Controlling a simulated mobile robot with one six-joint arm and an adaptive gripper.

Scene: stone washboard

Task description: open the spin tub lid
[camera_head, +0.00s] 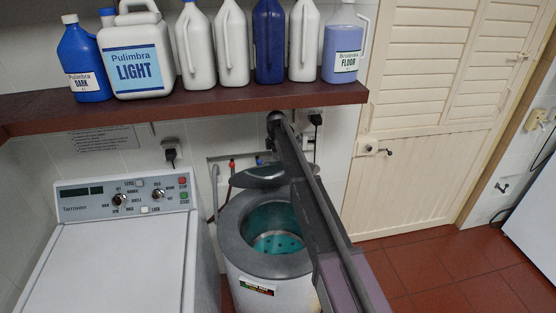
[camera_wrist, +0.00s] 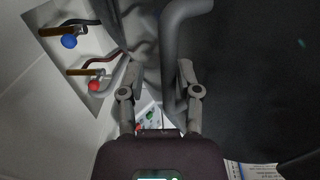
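The spin tub (camera_head: 233,222) is a round grey-topped machine right of the washer, and its teal inside shows. Its dark grey lid (camera_head: 256,179) stands raised and tilted at the back of the opening, partly behind my arm. In the wrist view, my gripper (camera_wrist: 160,75) has its two fingers apart. A curved grey bar (camera_wrist: 170,55) passes between them, closer to the right finger; whether it touches cannot be told. It may be the lid's handle. A large dark surface (camera_wrist: 250,80), possibly the lid, fills the right side. In the head view my fingers are hidden.
A washer (camera_head: 115,260) stands at the left. A shelf (camera_head: 190,108) with several bottles hangs above. A blue tap (camera_wrist: 69,41) and a red tap (camera_wrist: 95,85) are on the wall beside my gripper. Tiled floor (camera_head: 440,265) is clear at the right.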

